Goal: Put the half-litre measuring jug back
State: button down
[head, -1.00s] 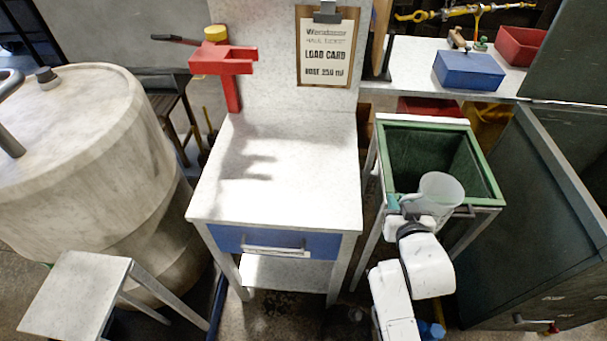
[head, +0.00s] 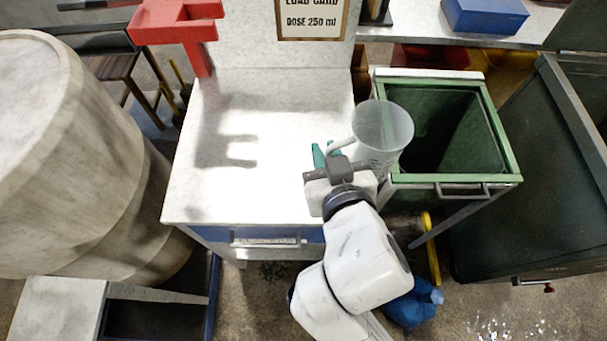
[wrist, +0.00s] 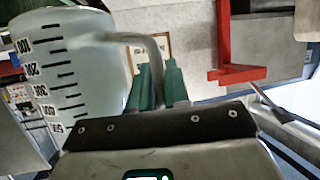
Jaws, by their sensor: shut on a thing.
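The measuring jug (head: 384,134) is a translucent cup with a handle, held in the air between the white worktop's right edge and the green bin. In the wrist view the jug (wrist: 75,62) shows black graduation marks and numbers at the left. My gripper (head: 327,156) has teal fingers and is shut on the jug's handle. In the wrist view the green fingers (wrist: 158,86) close around the grey handle. The jug's lower part is partly hidden behind my wrist in the head view.
The white worktop (head: 262,185) is mostly clear, with a red bracket (head: 180,25) at its back left. The open green bin (head: 505,150) stands at right. A load card (head: 312,20) reads "DOSE 250 ml". A large pale drum (head: 70,150) stands at left.

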jog(key=shift+w+a+f+b, duration=0.1)
jog(key=shift+w+a+f, duration=0.8)
jog(key=shift+a+f, duration=1.05)
jog(key=shift+w+a+f+b, duration=0.1)
jog(key=shift+w+a+f, duration=0.75)
jog(key=shift+a+f, duration=1.1)
jog(key=shift+w+a+f+b, duration=0.1)
jog(key=shift+w+a+f, duration=0.8)
jog(key=shift+a+f, duration=1.05)
jog(key=shift+d+f, duration=0.15)
jog(key=shift+f, duration=0.2)
jog(key=c, duration=1.1)
grip_release()
jog(key=shift+r, duration=0.1)
